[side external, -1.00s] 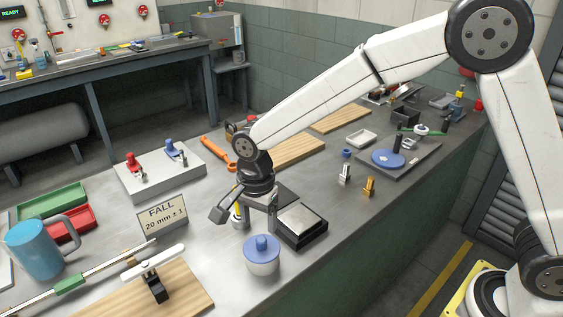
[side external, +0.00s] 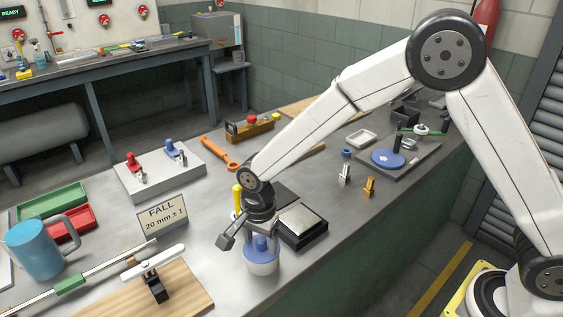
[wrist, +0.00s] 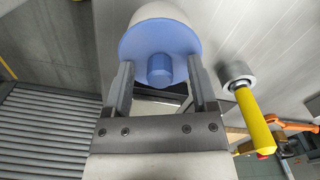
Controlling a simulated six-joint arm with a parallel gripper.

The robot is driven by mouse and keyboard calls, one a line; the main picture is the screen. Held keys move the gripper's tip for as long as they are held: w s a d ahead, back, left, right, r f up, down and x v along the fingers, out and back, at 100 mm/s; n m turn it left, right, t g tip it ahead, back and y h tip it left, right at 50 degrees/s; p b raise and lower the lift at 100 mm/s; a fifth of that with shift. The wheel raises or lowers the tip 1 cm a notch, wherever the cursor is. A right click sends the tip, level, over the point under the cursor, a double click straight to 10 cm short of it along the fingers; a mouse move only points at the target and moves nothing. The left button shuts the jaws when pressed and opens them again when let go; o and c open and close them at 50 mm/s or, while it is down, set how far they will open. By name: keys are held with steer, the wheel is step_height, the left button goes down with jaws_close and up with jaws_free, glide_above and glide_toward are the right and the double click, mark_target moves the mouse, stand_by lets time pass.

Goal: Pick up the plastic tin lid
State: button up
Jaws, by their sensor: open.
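The plastic tin lid (wrist: 143,39) is a blue disc with a round knob on top. It sits on a white tin (side external: 262,268), and its blue also shows in the side view (side external: 262,245), partly hidden by my gripper. My gripper (wrist: 159,72) is open and empty. In the wrist view its two fingers reach to either side of the lid's knob, overlapping the near edge of the disc. In the side view my gripper (side external: 254,235) is above the tin, pointing down. I cannot tell whether the fingers touch the lid.
A yellow-handled tool (wrist: 251,120) stands upright close beside my gripper. A black scale with a silver plate (side external: 302,221) is just right of the tin. A FALL sign (side external: 162,215), a blue mug (side external: 35,250) and a wooden board (side external: 190,290) lie to the left.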

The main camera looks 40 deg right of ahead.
mark_target(260, 239)
steer(key=shift+c, duration=0.2)
stand_by(0.3)
jaws_close()
steer(key=shift+r, duration=0.5)
step_height(260, 239, up, 2)
steer(key=s+d+r, duration=0.2)
steer(key=s+r, duration=0.3)
steer(key=s, duration=0.1)
steer(key=s+d+r, duration=0.2)
steer(key=s+r, duration=0.3)
steer(key=s, duration=0.2)
steer(key=shift+d, duration=0.3)
